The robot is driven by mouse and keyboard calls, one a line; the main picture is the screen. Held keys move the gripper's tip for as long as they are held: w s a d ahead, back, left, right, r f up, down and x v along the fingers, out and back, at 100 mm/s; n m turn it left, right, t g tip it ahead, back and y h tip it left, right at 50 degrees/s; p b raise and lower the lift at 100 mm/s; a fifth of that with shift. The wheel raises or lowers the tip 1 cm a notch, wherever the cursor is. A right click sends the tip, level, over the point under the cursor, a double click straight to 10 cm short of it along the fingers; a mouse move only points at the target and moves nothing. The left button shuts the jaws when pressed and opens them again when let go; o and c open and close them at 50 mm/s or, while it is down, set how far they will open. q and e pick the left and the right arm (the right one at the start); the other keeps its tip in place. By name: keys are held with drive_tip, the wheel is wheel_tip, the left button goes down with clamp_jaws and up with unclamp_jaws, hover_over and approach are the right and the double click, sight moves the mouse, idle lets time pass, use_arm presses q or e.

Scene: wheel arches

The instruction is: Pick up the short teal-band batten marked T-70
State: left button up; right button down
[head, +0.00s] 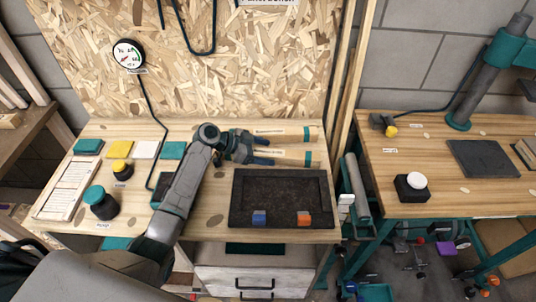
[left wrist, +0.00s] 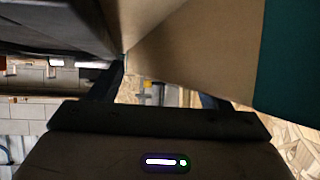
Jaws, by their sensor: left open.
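Two pale wooden battens lie side by side on the left bench, behind the dark tray: a back batten (head: 285,131) and a front batten (head: 292,154). Both run left to right, with a dark band near the right end. My left gripper (head: 268,151) is open at the front batten's left part, its fingers hiding some of it. In the left wrist view a batten (left wrist: 190,45) with a teal band (left wrist: 290,60) is very close, beyond the open fingers (left wrist: 160,88). I cannot tell whether they touch it. The marking T-70 is not readable, and I cannot tell which batten is shorter.
A chipboard panel (head: 200,80) rises behind. Another bench (head: 440,190) is at right.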

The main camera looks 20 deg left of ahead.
use_arm(q)
drive_tip(key=shift+c, duration=0.4)
drive_tip(key=c, duration=1.2)
